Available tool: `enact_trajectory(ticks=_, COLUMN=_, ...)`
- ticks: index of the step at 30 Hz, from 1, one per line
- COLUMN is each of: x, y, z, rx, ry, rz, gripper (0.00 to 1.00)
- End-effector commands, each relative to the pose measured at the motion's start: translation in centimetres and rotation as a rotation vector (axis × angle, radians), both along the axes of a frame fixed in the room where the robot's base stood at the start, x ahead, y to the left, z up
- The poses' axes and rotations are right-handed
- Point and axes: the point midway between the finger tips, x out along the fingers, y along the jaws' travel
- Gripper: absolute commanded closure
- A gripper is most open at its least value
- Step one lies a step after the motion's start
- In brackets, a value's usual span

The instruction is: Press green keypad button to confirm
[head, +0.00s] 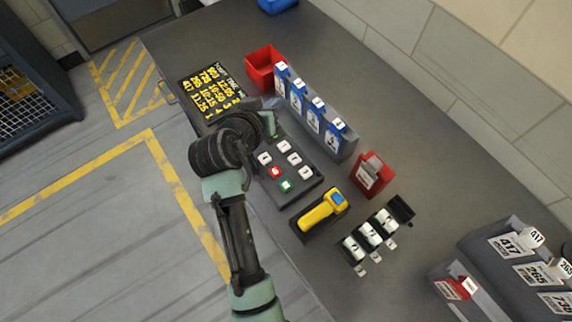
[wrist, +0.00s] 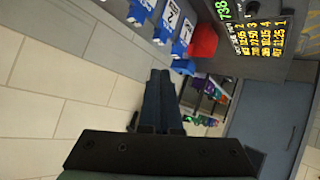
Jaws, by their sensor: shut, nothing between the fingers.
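The dark keypad (head: 305,184) lies on the grey counter in the head view. It carries several white buttons, a red button (head: 275,171) and a green button (head: 286,186) at its near end. The green button is uncovered in this view. My wrist hangs over the far left part of the keypad and hides some of it. My gripper (wrist: 159,73) shows in the wrist view with its two dark fingers together and nothing between them. Its fingertips are not clear in the head view. The keypad is not seen in the wrist view.
A yellow handheld device (head: 318,212) lies near the keypad. A row of blue-topped holders (head: 312,118), a red bin (head: 262,68) and a red box (head: 372,175) stand beyond it. A display board (head: 207,92) with yellow text is at the far left. Tagged racks (head: 520,258) stand at right.

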Motion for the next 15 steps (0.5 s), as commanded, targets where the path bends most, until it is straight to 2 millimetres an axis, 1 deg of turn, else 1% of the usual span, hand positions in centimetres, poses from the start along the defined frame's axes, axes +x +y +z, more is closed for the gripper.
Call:
enact_trajectory(ticks=1, x=-1.6, y=-0.2, z=-2.0, rx=-0.038, ry=0.084, rz=-0.018, gripper=1.0)
enact_trajectory(ticks=3, x=-3.7, y=-0.7, z=-5.0, rx=-0.088, ry=0.175, rz=-0.045, gripper=1.0)
enact_trajectory(ticks=6, x=-6.3, y=-1.4, z=-8.0, rx=-0.148, ry=0.269, rz=-0.073, gripper=1.0)
enact_trajectory(ticks=10, x=-8.3, y=-2.1, z=-10.0, rx=-0.196, ry=0.332, rz=-0.096, gripper=1.0)
enact_trajectory(ticks=15, x=-8.9, y=-2.2, z=-10.6, rx=-0.21, ry=0.35, rz=-0.103, gripper=1.0)
